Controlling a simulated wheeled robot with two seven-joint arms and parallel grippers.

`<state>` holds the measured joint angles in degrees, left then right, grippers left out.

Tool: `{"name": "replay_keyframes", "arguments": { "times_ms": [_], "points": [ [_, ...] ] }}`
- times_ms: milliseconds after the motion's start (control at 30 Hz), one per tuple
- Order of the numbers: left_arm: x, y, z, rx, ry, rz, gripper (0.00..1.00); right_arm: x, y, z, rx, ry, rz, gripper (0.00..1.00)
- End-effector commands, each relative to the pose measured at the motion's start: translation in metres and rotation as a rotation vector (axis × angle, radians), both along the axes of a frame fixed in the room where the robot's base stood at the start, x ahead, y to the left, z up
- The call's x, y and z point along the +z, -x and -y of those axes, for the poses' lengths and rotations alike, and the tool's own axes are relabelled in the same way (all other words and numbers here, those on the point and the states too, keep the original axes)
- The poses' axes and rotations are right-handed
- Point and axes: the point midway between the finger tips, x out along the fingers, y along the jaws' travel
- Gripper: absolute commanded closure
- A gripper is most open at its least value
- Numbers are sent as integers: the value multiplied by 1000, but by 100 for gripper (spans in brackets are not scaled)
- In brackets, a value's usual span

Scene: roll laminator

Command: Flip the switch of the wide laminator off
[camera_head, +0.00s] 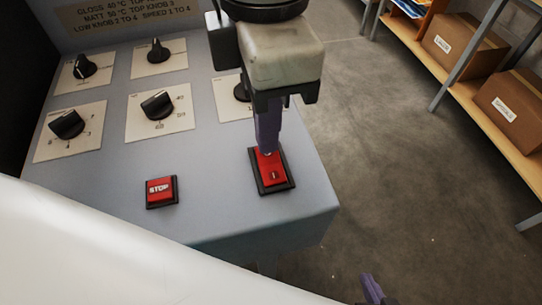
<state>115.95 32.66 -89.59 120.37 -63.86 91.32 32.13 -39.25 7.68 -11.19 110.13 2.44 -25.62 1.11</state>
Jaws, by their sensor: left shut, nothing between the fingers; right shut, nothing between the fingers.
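The laminator's grey control panel (205,205) fills the left and middle of the view. Its switch (274,179) is a red rocker in a black frame near the panel's right corner, with a small pale mark on its near half. My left gripper (267,150) points down with its purple fingers closed and empty, its tips at the far end of the rocker. They hide that end, and I cannot tell whether they touch it. My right gripper (372,290) shows only as purple fingers at the bottom edge, shut and empty, away from the panel.
A red STOP button (161,190) sits left of the switch. Several black knobs (157,105) on white plates lie farther back, one partly hidden by my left gripper. A shelf (460,85) with cardboard boxes (465,45) stands right. The floor (400,180) between is clear.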

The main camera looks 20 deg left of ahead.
Motion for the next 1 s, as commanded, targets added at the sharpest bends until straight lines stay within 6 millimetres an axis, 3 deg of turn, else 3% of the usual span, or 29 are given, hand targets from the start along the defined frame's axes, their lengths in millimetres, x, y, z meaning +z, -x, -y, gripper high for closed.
{"name": "replay_keyframes", "arguments": {
  "times_ms": [1000],
  "points": [
    [-6, 0, 0, 0, 0, 0, 100, -7, 1, 1, -1, 1, -2, 100]
  ]
}}
